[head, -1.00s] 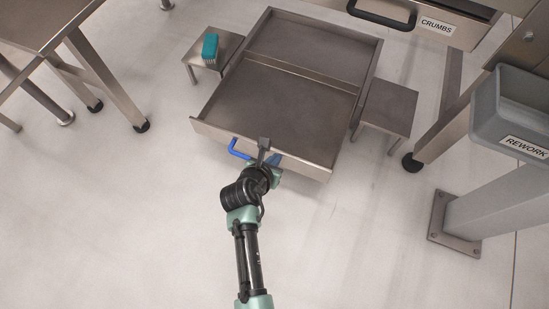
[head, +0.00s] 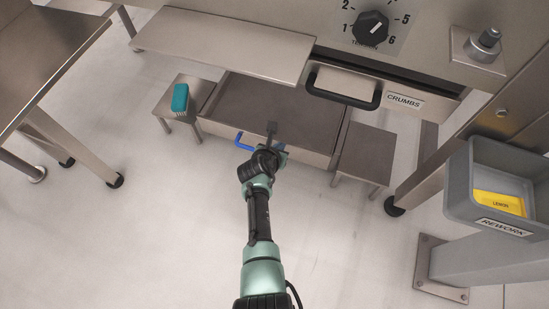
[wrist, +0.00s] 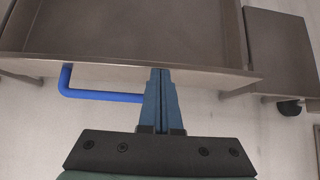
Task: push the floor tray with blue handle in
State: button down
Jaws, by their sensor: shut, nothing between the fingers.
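The floor tray (head: 310,112) is a shallow grey metal tray low down between two small side stands. Its rear part is hidden under the machine and its front part sticks out. Its blue handle (head: 242,142) is on the front wall, and the handle also shows in the wrist view (wrist: 100,96), left of my fingers. My gripper (head: 281,150) is at the front wall, over the right end of the handle. In the wrist view my blue fingers (wrist: 160,75) are closed together and empty, with their tips at the tray's front wall; I cannot tell if they touch.
A teal brush (head: 180,100) lies on the left stand (head: 172,117). The right stand (head: 363,155) is bare. A crumbs drawer with a black handle (head: 343,90) is above the tray. A grey rework bin (head: 470,190) stands at right. The floor in front is clear.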

aim_at(283, 141)
jog(key=w, duration=0.1)
jog(key=w+d+b, duration=0.1)
jog(key=shift+w+f, duration=0.1)
jog(key=shift+w, duration=0.2)
jog(key=shift+w+r, duration=0.25)
jog(key=shift+w, duration=0.05)
